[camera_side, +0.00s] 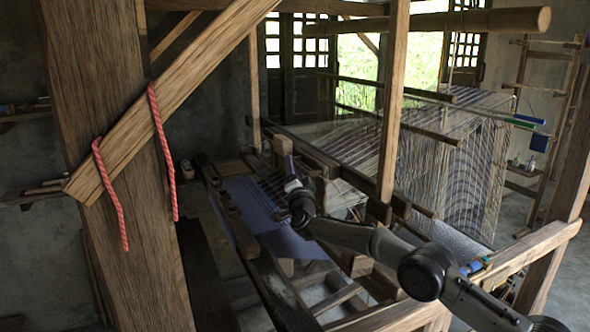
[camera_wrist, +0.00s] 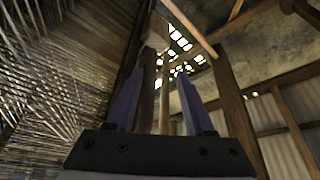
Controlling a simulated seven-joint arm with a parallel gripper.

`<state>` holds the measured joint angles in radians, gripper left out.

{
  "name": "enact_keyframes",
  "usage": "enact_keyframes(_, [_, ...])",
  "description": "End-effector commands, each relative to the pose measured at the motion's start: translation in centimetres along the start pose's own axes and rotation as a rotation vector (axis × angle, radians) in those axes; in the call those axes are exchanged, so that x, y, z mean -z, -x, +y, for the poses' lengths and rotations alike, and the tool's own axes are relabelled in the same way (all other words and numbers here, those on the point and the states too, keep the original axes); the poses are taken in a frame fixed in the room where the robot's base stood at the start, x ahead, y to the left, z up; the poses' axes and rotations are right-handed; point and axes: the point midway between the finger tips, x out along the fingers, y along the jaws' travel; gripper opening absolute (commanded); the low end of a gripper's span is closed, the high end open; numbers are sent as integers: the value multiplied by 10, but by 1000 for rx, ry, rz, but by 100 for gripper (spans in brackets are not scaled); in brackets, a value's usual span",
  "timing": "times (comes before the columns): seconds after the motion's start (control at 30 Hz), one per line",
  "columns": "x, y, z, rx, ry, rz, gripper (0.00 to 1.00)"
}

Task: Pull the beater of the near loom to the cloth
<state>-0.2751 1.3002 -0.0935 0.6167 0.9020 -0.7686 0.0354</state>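The near loom's blue-purple cloth (camera_side: 250,198) lies stretched at the left of the loom in the side view. A short wooden upright (camera_side: 283,146), which looks like part of the beater, stands at the cloth's far end beside the warp threads. My gripper (camera_side: 290,168) points upward just below and in front of it; its fingertips are small and hard to make out there. In the wrist view my gripper (camera_wrist: 160,100) shows two fingers spread apart. Wooden uprights (camera_wrist: 164,95) show in the gap between them, but contact cannot be told. The beater's full length is partly hidden by my arm.
Warp threads (camera_wrist: 50,80) rise close at the left of the wrist view. A thick post (camera_side: 105,150) with a diagonal brace and red cord (camera_side: 160,140) stands at the left. Another post (camera_side: 393,100) rises behind my arm. A second warp (camera_side: 470,160) hangs at the right.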

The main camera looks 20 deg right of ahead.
Motion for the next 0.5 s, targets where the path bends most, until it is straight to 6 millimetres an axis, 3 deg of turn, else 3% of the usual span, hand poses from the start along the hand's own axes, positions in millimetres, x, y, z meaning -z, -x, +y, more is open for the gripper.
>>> enact_keyframes(0.27, [1, 3, -3, 2, -1, 1, 50])
enact_keyframes(0.5, [0, 22, -4, 2, 0, 0, 50])
